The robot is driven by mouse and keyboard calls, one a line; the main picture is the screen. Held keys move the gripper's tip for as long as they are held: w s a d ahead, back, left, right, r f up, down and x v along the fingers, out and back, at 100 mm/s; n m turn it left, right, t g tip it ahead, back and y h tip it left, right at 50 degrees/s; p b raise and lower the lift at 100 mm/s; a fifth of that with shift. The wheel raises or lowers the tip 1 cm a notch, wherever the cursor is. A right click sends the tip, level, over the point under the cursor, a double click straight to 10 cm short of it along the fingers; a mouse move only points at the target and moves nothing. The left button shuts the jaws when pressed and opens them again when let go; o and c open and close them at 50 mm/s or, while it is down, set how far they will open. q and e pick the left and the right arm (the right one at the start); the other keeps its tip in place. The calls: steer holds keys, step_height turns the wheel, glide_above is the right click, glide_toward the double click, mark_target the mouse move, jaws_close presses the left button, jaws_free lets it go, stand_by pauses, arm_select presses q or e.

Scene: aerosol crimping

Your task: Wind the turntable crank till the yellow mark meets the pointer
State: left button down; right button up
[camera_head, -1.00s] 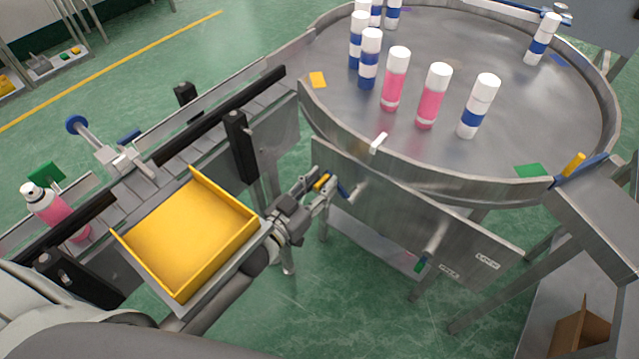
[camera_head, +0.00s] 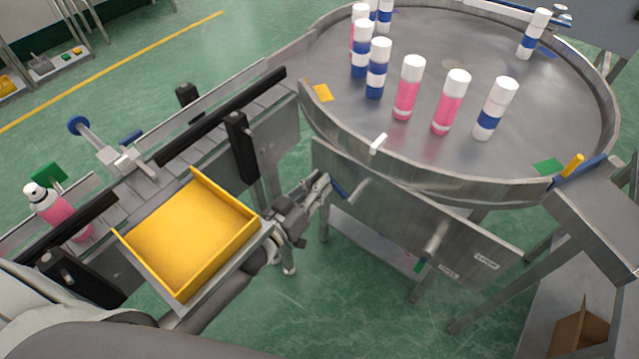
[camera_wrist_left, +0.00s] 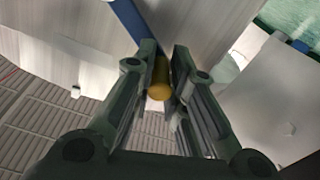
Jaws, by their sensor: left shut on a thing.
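The round steel turntable (camera_head: 450,100) carries several spray cans. Its yellow mark (camera_head: 323,92) lies near the left rim, apart from a white piece (camera_head: 378,143) on the near rim that looks like the pointer. The mark is up and left of it. My left gripper (camera_head: 325,182) is at the crank below the turntable's near-left side. The left wrist view shows the crank's yellow handle (camera_wrist_left: 160,80) between the fingers and its blue arm (camera_wrist_left: 128,20) beyond. The gripper is shut on the handle. In the head view it hides the handle. My right gripper is out of view.
A yellow tray (camera_head: 190,235) stands left of the gripper, beside a conveyor (camera_head: 180,150) with a pink can (camera_head: 55,210). A steel panel (camera_head: 410,215) hangs under the turntable.

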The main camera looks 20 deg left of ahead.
arm_select(q)
steer(key=shift+w+a+f+n+b, duration=0.1)
steer(key=shift+a+f+n+b, duration=0.1)
steer(key=shift+f+n, duration=0.7)
steer(key=shift+w+a+f+n+b, duration=0.15)
steer(key=shift+a+f+n, duration=0.1)
steer(key=shift+f+n, duration=0.65)
steer(key=shift+a+f+n+b, duration=0.2)
steer(key=shift+f+n, duration=0.4)
steer(key=shift+n, duration=0.6)
steer(key=shift+r, duration=0.4)
steer(key=c, duration=1.5)
jaws_free()
steer(key=shift+o, duration=0.6)
steer(key=shift+f, duration=0.15)
steer(key=v, duration=1.2)
steer(key=shift+c, duration=0.4)
